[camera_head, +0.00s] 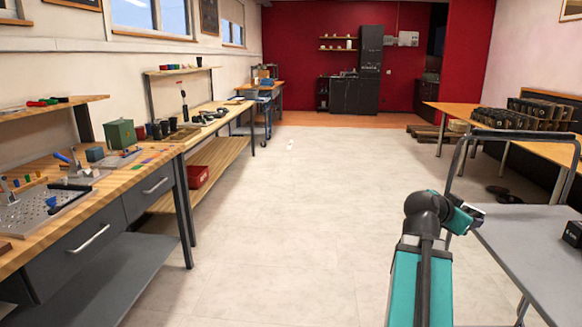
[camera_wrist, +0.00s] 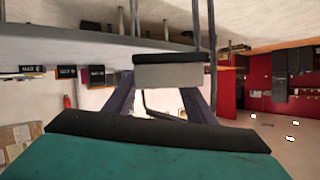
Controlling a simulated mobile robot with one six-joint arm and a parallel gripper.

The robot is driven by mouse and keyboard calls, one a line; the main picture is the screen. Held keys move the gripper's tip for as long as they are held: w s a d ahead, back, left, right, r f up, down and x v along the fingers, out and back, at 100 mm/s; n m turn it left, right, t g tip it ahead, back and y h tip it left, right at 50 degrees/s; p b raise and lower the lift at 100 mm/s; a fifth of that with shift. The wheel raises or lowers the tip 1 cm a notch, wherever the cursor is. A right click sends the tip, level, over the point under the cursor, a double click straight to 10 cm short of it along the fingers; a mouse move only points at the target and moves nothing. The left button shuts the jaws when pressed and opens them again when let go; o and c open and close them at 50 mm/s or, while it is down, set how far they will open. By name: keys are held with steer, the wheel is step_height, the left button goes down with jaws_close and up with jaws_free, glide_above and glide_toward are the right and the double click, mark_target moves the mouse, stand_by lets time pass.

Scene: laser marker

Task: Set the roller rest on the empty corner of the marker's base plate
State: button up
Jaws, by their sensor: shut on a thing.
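My gripper (camera_wrist: 166,88) is shut on a light grey block with a dark strip along its top, which I take to be the roller rest (camera_wrist: 168,75). In the head view my gripper (camera_head: 474,212) is small and dark beside the grey cart; the held piece cannot be made out there. On the left bench lie a grey perforated plate (camera_head: 38,212) with small parts on it and a smaller light plate (camera_head: 108,164) near a green box (camera_head: 121,134). I cannot tell which plate is the marker's. Both are far from my gripper.
The grey cart (camera_head: 530,240) with a tall handle stands at the right, with a black box (camera_head: 573,234) on it. The wooden bench (camera_head: 150,158) runs along the left wall, with another bench (camera_head: 222,112) beyond.

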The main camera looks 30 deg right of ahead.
steer(key=w+a+f+n+t+y, duration=0.2)
steer(key=w+a+f+n+t, duration=0.15)
steer(key=w+a, duration=0.9)
steer(key=w+a+f+n+t+y, duration=0.1)
steer(key=w+a+f+n+t, duration=0.25)
steer(key=w+a, duration=0.95)
steer(key=w+a+f+n+t+y, duration=0.1)
steer(key=w+a+n+t+y, duration=0.3)
steer(key=a, duration=0.7)
steer(key=w+a+f+n+g+y, duration=0.1)
steer(key=w+a+y, duration=0.1)
steer(key=w+a, duration=0.6)
steer(key=w+a+f+n+t+y, duration=0.1)
steer(key=w+a+n+t+y, duration=0.15)
steer(key=a, duration=1.05)
step_height(320, 180, up, 19)
steer(key=w+a+n+y+p, duration=0.1)
steer(key=n+y+p, duration=0.1)
steer(key=p, duration=1.4)
steer(key=shift+a+r+p, duration=0.15)
steer(key=shift+a+p, duration=0.15)
steer(key=shift+p, duration=0.1)
steer(key=shift+n, duration=0.25)
steer(key=d, duration=0.7)
